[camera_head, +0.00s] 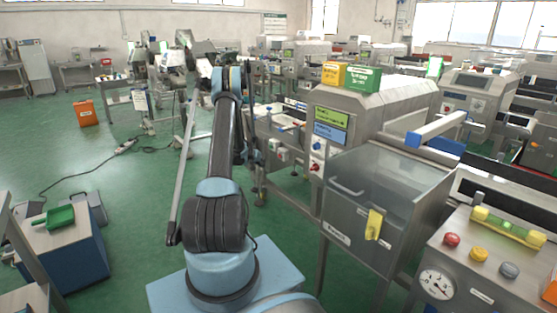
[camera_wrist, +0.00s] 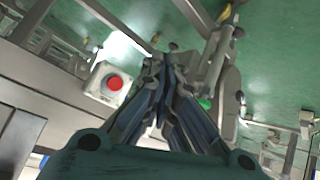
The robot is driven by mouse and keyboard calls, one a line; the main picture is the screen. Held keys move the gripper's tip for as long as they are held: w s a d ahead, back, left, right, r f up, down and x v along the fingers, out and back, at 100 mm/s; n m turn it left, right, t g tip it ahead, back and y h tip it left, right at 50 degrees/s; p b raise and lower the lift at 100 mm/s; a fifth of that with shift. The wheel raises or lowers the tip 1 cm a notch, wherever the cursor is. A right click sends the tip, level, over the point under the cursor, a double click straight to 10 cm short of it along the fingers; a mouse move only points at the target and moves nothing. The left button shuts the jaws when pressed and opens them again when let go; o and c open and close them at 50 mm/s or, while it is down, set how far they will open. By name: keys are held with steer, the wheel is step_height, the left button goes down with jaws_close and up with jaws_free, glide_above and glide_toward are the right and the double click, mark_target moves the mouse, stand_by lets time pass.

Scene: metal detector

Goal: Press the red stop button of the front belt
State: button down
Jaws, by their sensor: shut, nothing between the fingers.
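In the wrist view a red round button (camera_wrist: 115,83) sits on a small pale box (camera_wrist: 104,88) fixed to a metal frame. My gripper (camera_wrist: 162,66) is shut and empty, with its fingertips to the right of the button and apart from it in the picture. My fingertips are not clearly visible there.
A grey detector machine (camera_head: 372,105) with a red knob (camera_head: 315,167) stands right of the belt. A control panel (camera_head: 480,275) at front right has another red button (camera_head: 452,239). A blue cabinet (camera_head: 72,262) stands at left.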

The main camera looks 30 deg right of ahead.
steer(key=shift+d+f, duration=0.1)
stand_by(0.3)
steer(key=d, duration=0.8)
steer(key=shift+w+d, duration=0.35)
stand_by(1.4)
steer(key=shift+d, duration=0.4)
steer(key=shift+d, duration=0.4)
stand_by(0.6)
steer(key=shift+a, duration=0.85)
steer(key=shift+s+a, duration=0.15)
steer(key=shift+a, duration=1.1)
steer(key=shift+s+a, duration=0.1)
steer(key=shift+a, duration=1.1)
